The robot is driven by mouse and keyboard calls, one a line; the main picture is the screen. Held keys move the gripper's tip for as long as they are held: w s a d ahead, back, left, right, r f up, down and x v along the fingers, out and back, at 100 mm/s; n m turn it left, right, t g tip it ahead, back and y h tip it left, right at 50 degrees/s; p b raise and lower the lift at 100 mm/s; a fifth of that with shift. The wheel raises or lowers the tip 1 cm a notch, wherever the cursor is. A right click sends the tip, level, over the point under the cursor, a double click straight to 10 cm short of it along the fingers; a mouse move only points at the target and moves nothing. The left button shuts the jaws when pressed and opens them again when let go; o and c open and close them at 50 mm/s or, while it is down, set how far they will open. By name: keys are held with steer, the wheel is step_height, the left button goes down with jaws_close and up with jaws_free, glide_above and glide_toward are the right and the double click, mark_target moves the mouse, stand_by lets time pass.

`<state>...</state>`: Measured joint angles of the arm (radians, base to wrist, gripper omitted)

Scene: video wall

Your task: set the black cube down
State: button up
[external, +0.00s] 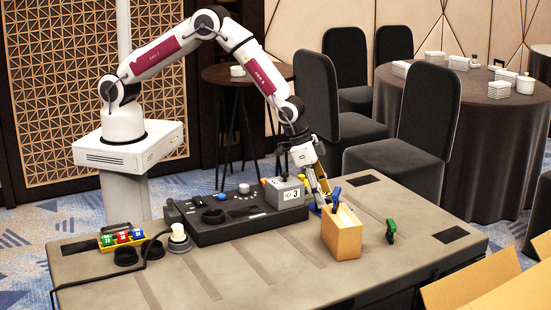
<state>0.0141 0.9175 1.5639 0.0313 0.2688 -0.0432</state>
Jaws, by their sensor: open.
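My gripper (320,202) points down at the left rim of an open-topped wooden box (342,238), beside a blue clamp-like piece (335,199). Its jaws are open. The fingertips are small and partly merge with the blue piece, so I cannot tell whether they touch the box. I cannot make out a separate black cube; the inside of the box is mostly hidden.
A black panel (225,222) and a grey block marked 3 (287,195) are left of the box. A green clamp (391,231) stands to its right. A yellow tray (121,240) is far left. The table (235,275) is clear in front.

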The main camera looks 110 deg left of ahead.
steer(key=v, duration=1)
steer(key=shift+r, duration=0.15)
steer(key=shift+s+r, duration=0.1)
steer(key=shift+s, duration=0.1)
stand_by(0.4)
steer(key=s+r, duration=1.7)
steer(key=r, duration=0.3)
steer(key=s+r, duration=0.2)
steer(key=s, duration=1)
steer(key=s+r+t, duration=0.1)
steer(key=s, duration=1.1)
steer(key=shift+a+r, duration=0.35)
steer(key=shift+r, duration=0.05)
